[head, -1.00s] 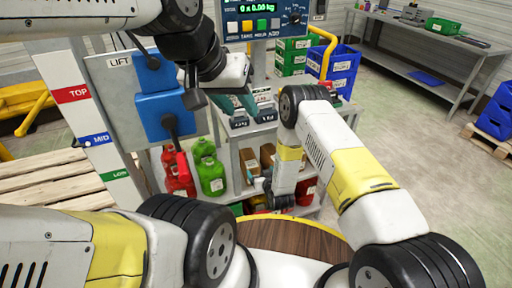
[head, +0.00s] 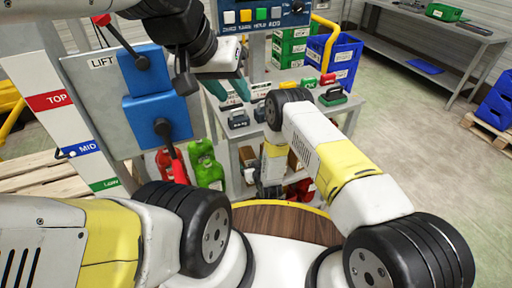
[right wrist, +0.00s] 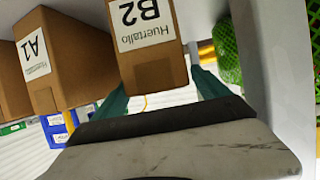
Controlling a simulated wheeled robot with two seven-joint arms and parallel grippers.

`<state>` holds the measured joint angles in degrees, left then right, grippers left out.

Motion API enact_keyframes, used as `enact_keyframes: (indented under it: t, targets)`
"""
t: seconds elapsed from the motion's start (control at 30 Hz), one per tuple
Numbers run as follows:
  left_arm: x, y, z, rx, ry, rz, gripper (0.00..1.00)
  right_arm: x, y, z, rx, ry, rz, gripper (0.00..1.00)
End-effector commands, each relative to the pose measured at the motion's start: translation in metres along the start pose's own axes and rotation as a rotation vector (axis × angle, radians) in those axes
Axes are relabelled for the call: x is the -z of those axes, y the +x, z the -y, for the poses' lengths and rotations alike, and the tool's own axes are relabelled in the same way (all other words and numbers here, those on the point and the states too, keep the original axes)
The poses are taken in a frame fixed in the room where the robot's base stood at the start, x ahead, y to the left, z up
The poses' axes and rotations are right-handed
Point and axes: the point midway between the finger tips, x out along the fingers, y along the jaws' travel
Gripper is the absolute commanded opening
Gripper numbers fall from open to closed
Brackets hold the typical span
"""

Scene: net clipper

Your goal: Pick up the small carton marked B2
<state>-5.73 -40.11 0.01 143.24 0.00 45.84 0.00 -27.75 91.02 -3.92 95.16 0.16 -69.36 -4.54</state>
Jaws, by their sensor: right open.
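The small carton marked B2 (right wrist: 155,72) is brown with a white label, which appears upside down in the right wrist view. My right gripper (right wrist: 160,92) is open, its teal fingers apart on either side of the carton's near end. I cannot tell whether they touch it. In the head view my right arm hides this gripper and the carton at the lower shelf. My left gripper (head: 229,88) is above the cart top, its teal fingers apart, with nothing visible between them.
A carton marked A1 (right wrist: 62,65) stands beside B2. A green mesh-like thing (right wrist: 227,50) is on the other side. A pale shelf post (right wrist: 275,70) is close by. A lift panel (head: 105,95) stands at left.

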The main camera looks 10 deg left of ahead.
Motion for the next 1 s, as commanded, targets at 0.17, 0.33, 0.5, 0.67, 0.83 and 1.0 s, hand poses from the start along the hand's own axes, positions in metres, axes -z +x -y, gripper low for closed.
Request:
enact_keyframes:
  t: [0.17, 0.33, 0.5, 0.67, 0.83, 1.0]
  targets:
    - [0.0, 0.0, 0.0, 0.0, 0.0, 0.0, 0.36, 0.001, 0.026, 0.001, -0.001, 0.0, -0.002, 0.85]
    - [0.0, 0.0, 0.0, 0.0, 0.0, 0.0, 0.36, 0.001, 0.035, 0.0, -0.001, 0.0, 0.0, 0.85]
    - [0.0, 0.0, 0.0, 0.0, 0.0, 0.0, 0.36, 0.001, 0.035, 0.0, -0.001, 0.0, 0.0, 0.85]
    - [0.0, 0.0, 0.0, 0.0, 0.0, 0.0, 0.36, 0.001, 0.035, 0.001, -0.001, 0.0, 0.0, 0.54]
    - [0.0, 0.0, 0.0, 0.0, 0.0, 0.0, 0.36, 0.001, 0.034, 0.001, -0.001, 0.0, 0.0, 0.21]
    - [0.0, 0.0, 0.0, 0.0, 0.0, 0.0, 0.36, 0.001, 0.034, 0.001, -0.001, 0.001, 0.0, 0.0]
